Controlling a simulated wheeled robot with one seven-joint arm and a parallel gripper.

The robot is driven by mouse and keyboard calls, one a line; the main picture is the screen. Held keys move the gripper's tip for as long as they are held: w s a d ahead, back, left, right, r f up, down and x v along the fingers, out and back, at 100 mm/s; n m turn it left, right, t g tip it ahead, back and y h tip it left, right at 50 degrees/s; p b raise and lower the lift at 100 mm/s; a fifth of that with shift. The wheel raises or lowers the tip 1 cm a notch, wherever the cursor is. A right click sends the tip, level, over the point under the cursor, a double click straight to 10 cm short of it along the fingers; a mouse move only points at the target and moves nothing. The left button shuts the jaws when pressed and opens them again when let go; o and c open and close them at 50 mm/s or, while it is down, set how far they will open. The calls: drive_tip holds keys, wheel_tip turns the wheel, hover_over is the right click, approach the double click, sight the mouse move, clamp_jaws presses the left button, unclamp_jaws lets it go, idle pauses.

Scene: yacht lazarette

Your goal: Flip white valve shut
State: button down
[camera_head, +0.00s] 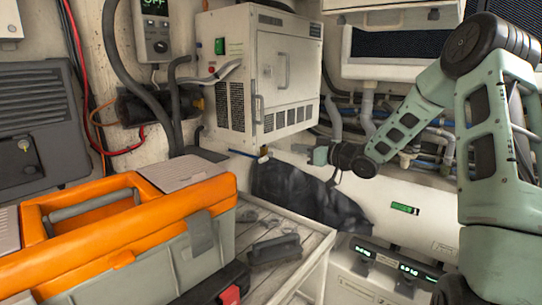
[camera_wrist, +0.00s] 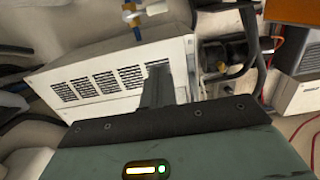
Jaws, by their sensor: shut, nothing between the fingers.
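A small valve with a white part (camera_head: 264,150) sits by a thin blue pipe below the white cabinet in the head view. In the wrist view a white lever-like piece (camera_wrist: 158,7) shows at the top edge, beside a brass and blue fitting (camera_wrist: 132,16). The lever's exact angle is hard to tell. My gripper (camera_head: 318,155) is to the right of the valve in the head view, apart from it. In the wrist view its dark fingers (camera_wrist: 158,80) are together and empty, below the valve in the picture.
The white vented cabinet (camera_head: 285,75) hangs above the valve. An orange and grey toolbox (camera_head: 130,225) stands at the front left, beside a slatted bench (camera_head: 285,225) with a dark tool on it. Hoses and pipes (camera_head: 435,140) run behind my arm.

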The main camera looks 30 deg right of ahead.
sight(272, 156)
drive_tip(key=p+x, duration=0.1)
drive_tip(key=x, duration=0.3)
drive_tip(key=p+x, duration=0.2)
drive_tip(key=x, duration=0.3)
drive_tip(key=shift+r, duration=0.15)
drive_tip(key=shift+w+a+f+p, duration=0.1)
drive_tip(key=shift+w+f+p, duration=0.25)
drive_tip(key=shift+f, duration=0.35)
drive_tip(key=shift+w+a+f+p, duration=0.1)
drive_tip(key=shift+w+f+p, duration=0.1)
drive_tip(key=shift+f+p, duration=0.4)
drive_tip(key=shift+w+a+f+p, duration=0.1)
drive_tip(key=shift+w+f+p, duration=0.15)
drive_tip(key=shift+f, duration=0.6)
drive_tip(key=shift+f+b, duration=0.15)
drive_tip(key=shift+b, duration=0.25)
drive_tip(key=shift+f+n+b, duration=0.1)
drive_tip(key=shift+n+b, duration=0.2)
drive_tip(key=shift+b, duration=0.2)
